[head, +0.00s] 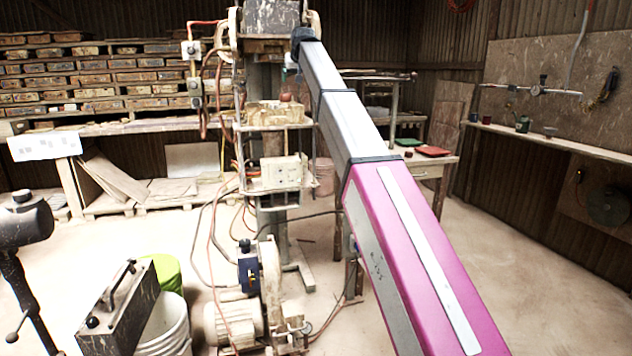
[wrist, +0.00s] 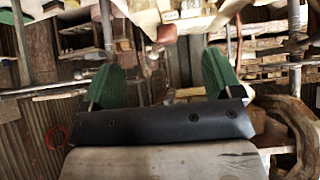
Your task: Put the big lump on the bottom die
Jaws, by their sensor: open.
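My gripper (wrist: 160,75) is open in the wrist view, with its two green fingers wide apart and nothing between them. The wrist picture appears upside down. In the head view my arm reaches to the top of the press, and I cannot make out the fingers there. The bottom die (head: 272,113) is a pale tan block on the press's middle platform. A small reddish-brown shape (head: 286,93), possibly the big lump, shows just above the die. A similar brown shape (wrist: 167,33) shows beyond the fingers. I cannot tell whether it rests on the die.
The press (head: 265,70) has a column, rods and hanging hoses close to my arm. A bench behind it at right holds a green tray (head: 408,142) and a red tray (head: 433,151). Shelves of wooden moulds fill the back left. A white bucket (head: 165,325) stands front left; the right floor is clear.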

